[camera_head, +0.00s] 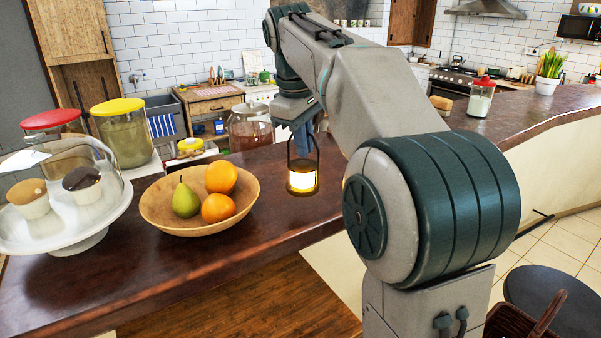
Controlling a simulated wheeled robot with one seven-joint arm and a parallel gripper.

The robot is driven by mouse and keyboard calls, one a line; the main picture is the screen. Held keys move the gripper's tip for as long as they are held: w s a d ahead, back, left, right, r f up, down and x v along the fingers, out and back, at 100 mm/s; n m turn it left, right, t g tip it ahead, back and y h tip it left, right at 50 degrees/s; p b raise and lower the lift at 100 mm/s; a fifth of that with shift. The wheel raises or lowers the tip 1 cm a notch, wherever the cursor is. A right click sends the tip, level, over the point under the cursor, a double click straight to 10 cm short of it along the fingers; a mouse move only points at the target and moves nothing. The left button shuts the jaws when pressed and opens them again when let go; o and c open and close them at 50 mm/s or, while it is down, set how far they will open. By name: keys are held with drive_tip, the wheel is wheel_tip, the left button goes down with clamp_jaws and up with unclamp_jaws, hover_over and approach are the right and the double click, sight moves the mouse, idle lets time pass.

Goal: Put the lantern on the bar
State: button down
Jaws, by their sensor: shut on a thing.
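The lantern (302,180) is small, with a dark top, a glowing body, a brass-coloured base and a thin arched handle. It hangs upright below my gripper (304,140), which is shut on its handle. The fingertips are small and partly hidden in this view. The bar (285,218) is a long, dark reddish-brown counter running from the lower left to the right. The lantern appears over the bar, right of the fruit bowl. I cannot tell whether its base touches the surface.
A wooden bowl (158,212) of fruit sits left of the lantern. A cake stand (75,225) with a glass dome and lidded jars (125,140) are farther left. A glass jar (250,128) stands behind. A red-lidded jar (480,100) and potted plant (548,80) are at right.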

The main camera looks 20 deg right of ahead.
sight(300, 168)
drive_tip(key=shift+s+a+f, duration=0.55)
drive_tip(key=shift+s+f, duration=0.05)
drive_tip(key=shift+f, duration=1.9)
drive_tip(key=c, duration=1.6)
unclamp_jaws()
drive_tip(key=shift+f, duration=0.15)
drive_tip(key=r, duration=0.4)
drive_tip(key=s+a+r, duration=0.1)
drive_tip(key=r, duration=0.3)
drive_tip(key=r+p, duration=0.1)
drive_tip(key=r, duration=0.3)
drive_tip(key=shift+s+a, duration=0.25)
drive_tip(key=shift+a, duration=0.15)
drive_tip(key=s+f+m, duration=0.2)
drive_tip(key=s+f, duration=0.4)
drive_tip(key=f, duration=0.3)
drive_tip(key=s+d+f+m+t+y, duration=0.1)
drive_tip(key=s+f+m, duration=0.2)
drive_tip(key=s+f, duration=0.4)
drive_tip(key=s+f+m+t, duration=0.1)
drive_tip(key=s+f+m, duration=0.2)
drive_tip(key=s+f, duration=0.4)
drive_tip(key=shift+d+f+y, duration=0.15)
drive_tip(key=shift+d+f, duration=0.05)
drive_tip(key=shift+f, duration=0.8)
drive_tip(key=shift+d+f+y, duration=0.15)
drive_tip(key=shift+f, duration=0.8)
